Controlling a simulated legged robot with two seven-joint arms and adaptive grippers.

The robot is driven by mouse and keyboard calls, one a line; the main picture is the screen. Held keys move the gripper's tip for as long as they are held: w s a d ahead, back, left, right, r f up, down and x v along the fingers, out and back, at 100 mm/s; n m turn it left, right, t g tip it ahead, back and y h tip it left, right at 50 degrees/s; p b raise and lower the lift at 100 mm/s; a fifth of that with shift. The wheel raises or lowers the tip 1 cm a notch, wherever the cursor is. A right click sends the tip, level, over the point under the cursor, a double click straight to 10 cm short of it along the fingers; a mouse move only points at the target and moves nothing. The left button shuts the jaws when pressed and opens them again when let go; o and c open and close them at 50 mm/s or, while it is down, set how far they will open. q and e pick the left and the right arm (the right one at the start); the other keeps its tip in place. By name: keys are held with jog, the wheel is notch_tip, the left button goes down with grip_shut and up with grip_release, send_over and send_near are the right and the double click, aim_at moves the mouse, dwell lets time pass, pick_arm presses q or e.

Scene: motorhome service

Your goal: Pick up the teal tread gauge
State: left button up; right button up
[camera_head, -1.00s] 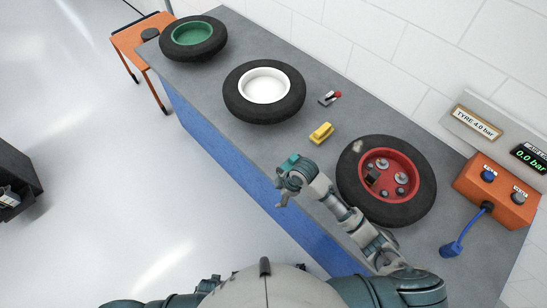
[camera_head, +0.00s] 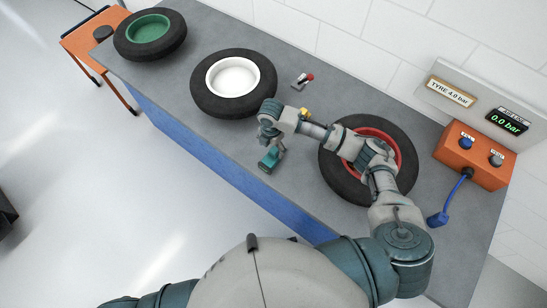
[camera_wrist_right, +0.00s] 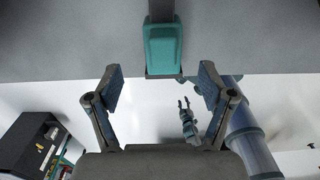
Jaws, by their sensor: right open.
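The teal tread gauge (camera_head: 269,159) is on the grey bench top near its front edge. In the right wrist view the gauge (camera_wrist_right: 163,47) is straight ahead, with a grey part running up from its teal body. My right gripper (camera_wrist_right: 161,72) is open and empty. Its fingers are spread to either side of the gauge's near end, and I see no contact. In the head view my right gripper (camera_head: 271,138) is just behind the gauge. What looks like my left gripper (camera_wrist_right: 187,108) shows small in the wrist view, its fingers apart.
On the bench (camera_head: 215,143) are a green-hubbed wheel (camera_head: 175,38), a white-hubbed wheel (camera_head: 207,98) and a red-hubbed wheel (camera_head: 333,171), partly behind my right arm. A yellow object (camera_head: 306,113) is mostly hidden. A red-tipped tool (camera_head: 301,81) and an orange control box (camera_head: 465,160) stand farther back.

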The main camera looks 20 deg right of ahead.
aim_at(271, 157)
jog(key=shift+s+a+f, duration=0.1)
jog(key=shift+a+f, duration=0.15)
jog(key=shift+f, duration=0.35)
jog(key=shift+a+f, duration=0.2)
jog(key=shift+f, duration=0.4)
jog(key=f, duration=0.4)
jog(key=shift+s+d+f, duration=0.15)
jog(key=shift+d+f, duration=0.1)
jog(key=shift+d, duration=0.1)
jog(key=shift+d+f, duration=0.25)
jog(key=shift+d, duration=0.05)
jog(key=shift+a, duration=0.15)
jog(key=c, duration=1.1)
jog(key=shift+a, duration=0.25)
jog(key=shift+c, duration=0.3)
